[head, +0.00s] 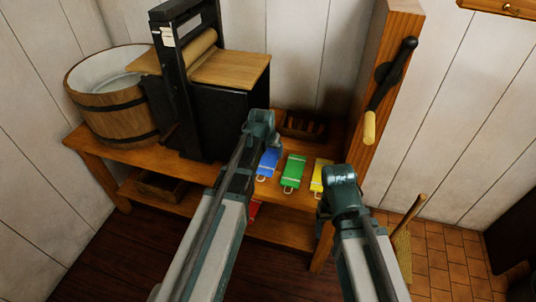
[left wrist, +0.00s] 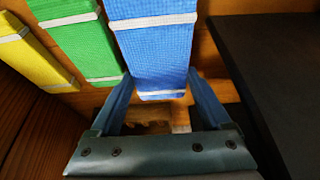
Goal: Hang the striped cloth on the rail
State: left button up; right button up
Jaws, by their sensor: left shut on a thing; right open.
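In the left wrist view my left gripper (left wrist: 160,88) is shut on the blue cloth (left wrist: 152,48), one finger at each side. In the head view my left gripper (head: 260,125) is mostly hidden by its own arm. My right gripper (head: 339,187) is open near the yellow cloth, its fingertips not clearly seen. I cannot make out a rail.
A wooden tub (head: 112,108) and a black mangle (head: 186,70) stand on the wooden bench (head: 85,142). A dark crank handle (head: 392,72) is on the post (head: 372,95) at right. A broom (head: 404,235) leans there. Something red shows partly under the bench.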

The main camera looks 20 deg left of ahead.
aim_at(269, 152)
pick_arm(q)
jog(key=shift+w+a+f, duration=0.1)
jog(key=shift+w+a, duration=0.1)
jog(key=shift+w, duration=0.6)
jog(key=shift+f+b, duration=1.7)
jog(key=shift+b, duration=0.05)
jog(key=shift+s, duration=0.1)
jog(key=shift+f, duration=0.2)
jog(key=o, duration=1.2)
jog(key=shift+o, duration=0.2)
jog(key=shift+r, duration=0.2)
jog(key=p+v, duration=1.1)
jog(key=v, duration=0.1)
